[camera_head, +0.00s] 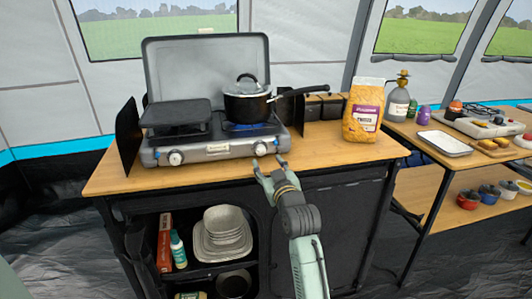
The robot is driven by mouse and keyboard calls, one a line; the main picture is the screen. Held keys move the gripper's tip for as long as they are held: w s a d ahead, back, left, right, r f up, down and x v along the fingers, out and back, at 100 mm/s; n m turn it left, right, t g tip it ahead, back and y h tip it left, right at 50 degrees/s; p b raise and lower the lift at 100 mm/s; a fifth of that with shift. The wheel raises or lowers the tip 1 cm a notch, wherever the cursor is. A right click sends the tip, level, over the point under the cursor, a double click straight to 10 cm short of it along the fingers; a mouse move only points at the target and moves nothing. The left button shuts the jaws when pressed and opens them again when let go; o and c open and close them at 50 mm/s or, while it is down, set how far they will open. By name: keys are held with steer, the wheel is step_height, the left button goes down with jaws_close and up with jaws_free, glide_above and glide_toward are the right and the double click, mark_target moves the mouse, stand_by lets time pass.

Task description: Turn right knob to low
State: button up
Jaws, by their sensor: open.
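A grey two-burner camping stove (210,146) stands on the wooden counter with its lid raised. Its right knob (260,149) is on the front panel, and the left knob (175,158) is on the same panel. Blue flame shows under a black lidded pot (247,104) on the right burner. My gripper (268,165) is open and empty in front of the counter edge, close to the right knob and just below and right of it. I cannot tell whether a fingertip touches the stove. The exact setting of the right knob is too small to read.
A black griddle (176,113) covers the left burner. The pot handle reaches right over the counter. A yellow pasta bag (363,110) stands on the counter's right part. Shelves below hold bowls (226,226). A second table (420,129) at right carries a tray and bottles.

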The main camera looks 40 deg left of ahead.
mark_target(261, 152)
steer(key=p+x, duration=0.1)
steer(key=x, duration=0.6)
steer(key=shift+w+a+r+p, duration=0.15)
steer(key=shift+a+p, duration=0.1)
steer(key=shift+p, duration=0.15)
steer(key=shift+c, duration=0.3)
jaws_close()
